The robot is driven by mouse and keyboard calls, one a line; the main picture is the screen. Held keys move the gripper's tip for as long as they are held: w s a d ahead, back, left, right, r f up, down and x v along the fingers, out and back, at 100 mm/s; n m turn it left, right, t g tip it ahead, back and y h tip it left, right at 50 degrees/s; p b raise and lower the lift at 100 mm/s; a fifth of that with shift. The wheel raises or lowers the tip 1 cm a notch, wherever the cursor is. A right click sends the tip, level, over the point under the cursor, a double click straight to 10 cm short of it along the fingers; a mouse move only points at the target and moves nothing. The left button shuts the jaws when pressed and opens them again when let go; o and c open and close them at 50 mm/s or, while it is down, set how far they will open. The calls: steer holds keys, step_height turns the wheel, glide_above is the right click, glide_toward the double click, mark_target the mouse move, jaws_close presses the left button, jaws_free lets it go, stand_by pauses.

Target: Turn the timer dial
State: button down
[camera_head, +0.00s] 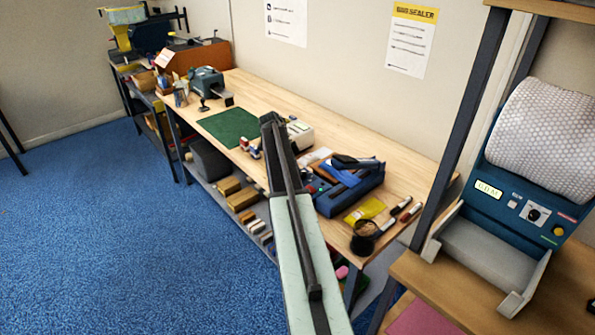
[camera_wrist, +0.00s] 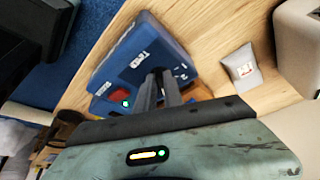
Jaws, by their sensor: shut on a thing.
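The blue bag sealer (camera_head: 352,187) lies on the wooden bench, just right of my arm in the head view. In the wrist view its blue body (camera_wrist: 148,48) has white markings and a red button (camera_wrist: 120,96). My gripper (camera_wrist: 159,76) has its dark fingers close together against the sealer's panel, shut on the timer dial. The fingers hide the dial itself, so its pointer setting cannot be read. In the head view my arm hides the fingertips.
A green mat (camera_head: 228,126) and a white device (camera_head: 300,134) are further back. A bubble-wrap machine (camera_head: 520,190) stands at the right. Blue floor at left is clear.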

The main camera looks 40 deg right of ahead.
steer(key=shift+m, duration=0.5)
steer(key=c, duration=1.5)
jaws_free()
steer(key=shift+o, duration=0.2)
steer(key=p+v, duration=0.7)
steer(key=shift+w+r, duration=0.25)
steer(key=shift+r, duration=0.15)
